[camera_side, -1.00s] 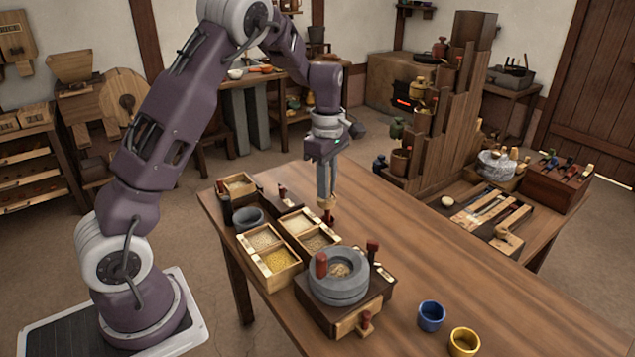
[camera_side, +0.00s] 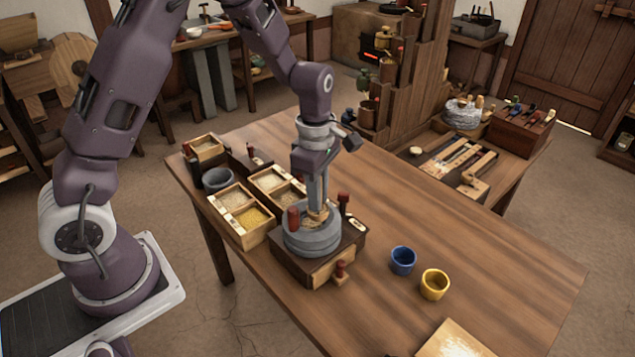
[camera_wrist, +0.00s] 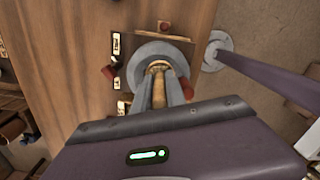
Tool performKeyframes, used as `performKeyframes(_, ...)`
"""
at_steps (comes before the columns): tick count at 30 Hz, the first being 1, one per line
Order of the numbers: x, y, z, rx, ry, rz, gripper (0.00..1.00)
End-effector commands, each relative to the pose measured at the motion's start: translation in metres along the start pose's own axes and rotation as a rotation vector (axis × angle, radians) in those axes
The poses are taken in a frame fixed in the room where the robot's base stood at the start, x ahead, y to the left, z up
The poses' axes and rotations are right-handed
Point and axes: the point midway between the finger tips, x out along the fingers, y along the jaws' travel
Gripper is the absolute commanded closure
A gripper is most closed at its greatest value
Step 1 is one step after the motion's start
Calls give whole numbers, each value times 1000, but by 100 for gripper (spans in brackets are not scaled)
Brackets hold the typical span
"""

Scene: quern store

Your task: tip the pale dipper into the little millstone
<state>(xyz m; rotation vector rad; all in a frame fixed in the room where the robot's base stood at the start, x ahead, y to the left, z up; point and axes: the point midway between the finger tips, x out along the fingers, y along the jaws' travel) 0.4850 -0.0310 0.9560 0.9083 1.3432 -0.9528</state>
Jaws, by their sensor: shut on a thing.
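The little millstone (camera_side: 311,244) is a round grey stone with a red upright handle (camera_side: 293,219), set on a dark wooden base. My gripper (camera_side: 317,208) points down over its open top, fingers shut on the pale dipper (camera_side: 318,217). The dipper is tan and sits at the millstone's hollow; the fingers and arm partly cover it. In the wrist view the dipper (camera_wrist: 158,68) shows between the fingertips (camera_wrist: 159,82), with the grey millstone (camera_wrist: 137,62) around and below it. I cannot tell how far the dipper is tilted or whether it touches the stone.
Grain boxes (camera_side: 240,232) and a grey bowl (camera_side: 218,179) stand left of the millstone. A blue cup (camera_side: 403,260) and a yellow cup (camera_side: 434,284) stand to its right. A pale board (camera_side: 452,340) lies at the front. The table's right side (camera_side: 500,262) is mostly clear.

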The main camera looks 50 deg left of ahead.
Motion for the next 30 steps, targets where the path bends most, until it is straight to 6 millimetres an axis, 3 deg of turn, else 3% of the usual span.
performKeyframes(21, 33, 14, -34, -7, -753, -285, 100)
performKeyframes(30, 35, 15, -38, -2, -872, -331, 100)
